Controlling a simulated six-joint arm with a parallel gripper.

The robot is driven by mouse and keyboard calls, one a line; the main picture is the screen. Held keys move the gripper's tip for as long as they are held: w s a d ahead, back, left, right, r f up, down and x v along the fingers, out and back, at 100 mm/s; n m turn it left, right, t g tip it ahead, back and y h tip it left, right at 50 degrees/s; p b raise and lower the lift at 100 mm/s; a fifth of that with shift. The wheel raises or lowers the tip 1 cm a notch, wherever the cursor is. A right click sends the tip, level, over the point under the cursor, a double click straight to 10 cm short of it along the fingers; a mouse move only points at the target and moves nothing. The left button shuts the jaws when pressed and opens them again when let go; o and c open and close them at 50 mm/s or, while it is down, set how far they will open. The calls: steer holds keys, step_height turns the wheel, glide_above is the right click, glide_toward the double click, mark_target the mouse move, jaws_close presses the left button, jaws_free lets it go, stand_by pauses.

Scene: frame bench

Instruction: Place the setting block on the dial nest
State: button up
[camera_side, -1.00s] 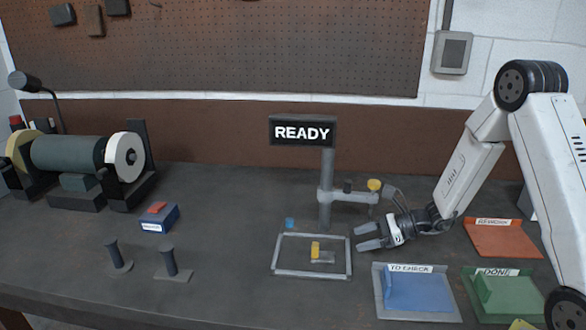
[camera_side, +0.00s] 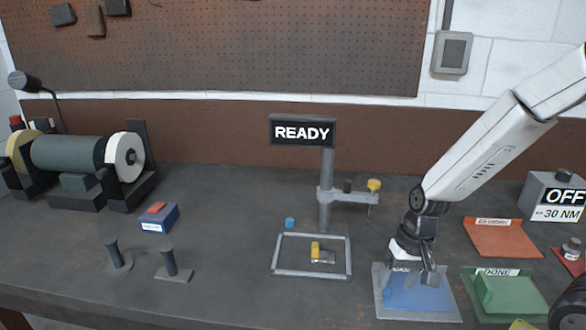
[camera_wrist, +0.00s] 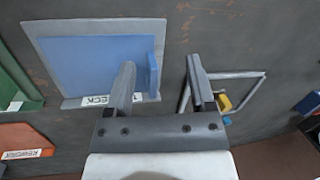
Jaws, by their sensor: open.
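A small blue block with a white label and a red top (camera_side: 160,217) sits on the bench at left in the side view; I cannot tell whether it is the setting block. A grey stand (camera_side: 326,195) carries a READY sign and a side arm with a yellow knob. In front of it lies a square metal frame (camera_side: 311,274) around a yellow and grey piece (camera_side: 316,253); which part is the dial nest is unclear. The frame also shows in the wrist view (camera_wrist: 249,94). My gripper (camera_side: 430,280) is open and empty, pointing down over the blue TO CHECK tray.
The TO CHECK tray (camera_side: 380,310) holds a blue piece with an upright flange (camera_wrist: 152,75), close to one finger. A green DONE tray (camera_side: 505,310) and an orange tray (camera_side: 500,240) stand to its right. A small blue cylinder (camera_side: 290,222) stands behind the frame. Two dark posts stand at left.

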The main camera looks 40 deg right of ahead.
steer(key=n, duration=0.2)
steer(key=r+n+t+h, duration=0.1)
steer(key=n, duration=0.1)
steer(key=r+n+t+h, duration=0.1)
steer(key=n, duration=0.1)
steer(key=shift+w+r, duration=0.2)
steer(key=shift+r, duration=0.05)
stand_by(0.3)
